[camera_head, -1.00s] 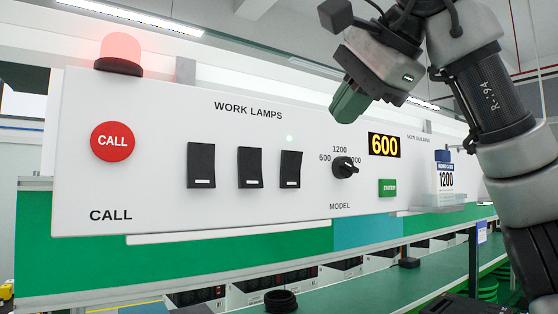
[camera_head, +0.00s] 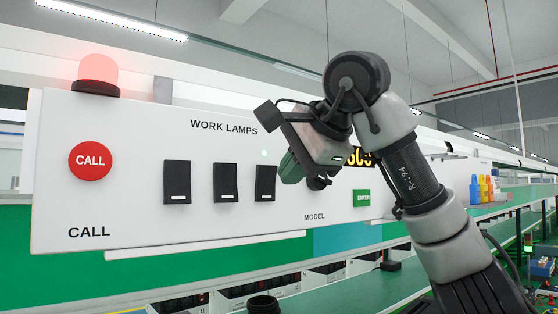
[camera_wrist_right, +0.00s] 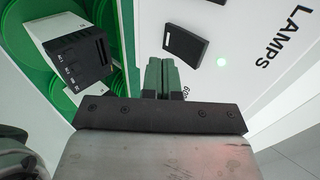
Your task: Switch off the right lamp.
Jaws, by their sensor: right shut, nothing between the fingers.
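Three black rocker switches sit in a row under "WORK LAMPS" on the white panel. The right switch (camera_head: 265,183) has a small pale green light (camera_head: 264,153) above it. In the right wrist view the same switch (camera_wrist_right: 185,43) is just ahead and to the right of my fingers, with the lit green dot (camera_wrist_right: 222,62) beyond it. My right gripper (camera_head: 290,168) is shut and empty, with green fingers just right of the right switch; they also show in the wrist view (camera_wrist_right: 160,76). I cannot tell whether they touch the panel. My left gripper is out of view.
The middle switch (camera_head: 226,183) and left switch (camera_head: 177,182) are close by. A red CALL button (camera_head: 90,161) and glowing red beacon (camera_head: 97,72) are at left. The green ENTER button (camera_head: 362,198) is to the right. My arm partly hides the model knob (camera_head: 318,183) and display (camera_head: 360,157).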

